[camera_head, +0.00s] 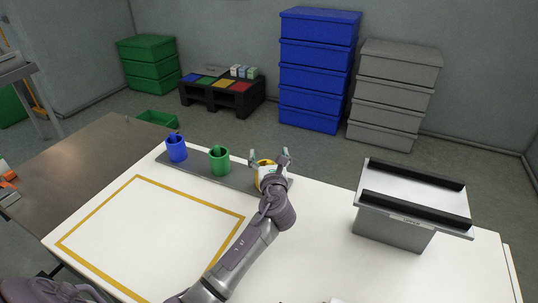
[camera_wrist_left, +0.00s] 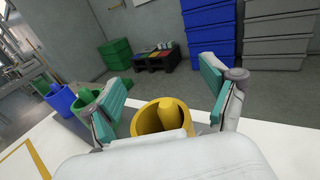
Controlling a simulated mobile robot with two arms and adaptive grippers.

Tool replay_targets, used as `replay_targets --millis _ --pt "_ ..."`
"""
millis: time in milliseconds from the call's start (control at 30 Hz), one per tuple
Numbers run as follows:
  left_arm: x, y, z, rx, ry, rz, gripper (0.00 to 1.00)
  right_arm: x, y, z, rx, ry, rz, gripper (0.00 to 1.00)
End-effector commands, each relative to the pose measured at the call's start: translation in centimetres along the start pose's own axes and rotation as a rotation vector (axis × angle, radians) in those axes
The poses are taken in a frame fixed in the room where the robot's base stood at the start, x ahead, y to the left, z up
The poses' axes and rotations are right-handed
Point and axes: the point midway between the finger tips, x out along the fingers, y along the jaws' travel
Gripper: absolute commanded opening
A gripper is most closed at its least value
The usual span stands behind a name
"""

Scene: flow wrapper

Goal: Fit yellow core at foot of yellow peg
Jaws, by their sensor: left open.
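The yellow core (camera_wrist_left: 146,123) is a hollow cylinder, and the yellow peg (camera_wrist_left: 168,112) stands up inside its opening in the left wrist view. In the head view the yellow core (camera_head: 258,182) is at the right end of the dark base strip (camera_head: 198,178), partly hidden by my gripper. My left gripper (camera_head: 268,157) is open, with its teal-padded fingers apart on either side of the core; the fingers also show in the left wrist view (camera_wrist_left: 163,88). The core's lower edge is hidden, so I cannot tell how low it sits. My right gripper is not in view.
A blue core (camera_head: 177,153) and a green core (camera_head: 219,165) stand around their pegs on the same strip, left of the yellow one. A yellow-outlined square (camera_head: 140,180) marks clear table. A grey stand with black rails (camera_head: 411,205) is at the right.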

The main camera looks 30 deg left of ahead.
Motion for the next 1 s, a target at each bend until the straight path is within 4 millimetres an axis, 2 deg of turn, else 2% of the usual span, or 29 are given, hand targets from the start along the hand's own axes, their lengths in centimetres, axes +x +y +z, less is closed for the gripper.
replay_targets --millis 267,367,700,833,1000 --pt "-0.6 0.0 -0.1 0.0 0.001 -0.001 0.85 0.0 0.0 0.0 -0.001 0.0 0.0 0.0" --pt "-2.0 0.0 -0.1 0.0 0.001 -0.001 0.85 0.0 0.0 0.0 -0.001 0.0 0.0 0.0" --pt "-9.1 0.0 -0.1 0.0 0.002 -0.001 0.85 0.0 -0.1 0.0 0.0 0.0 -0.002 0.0" --pt "-10.9 0.0 -0.1 0.0 0.001 -0.001 0.85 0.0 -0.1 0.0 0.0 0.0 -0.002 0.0" --pt "-11.9 0.0 0.0 -0.001 0.0 0.0 0.85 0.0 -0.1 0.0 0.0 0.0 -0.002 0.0"
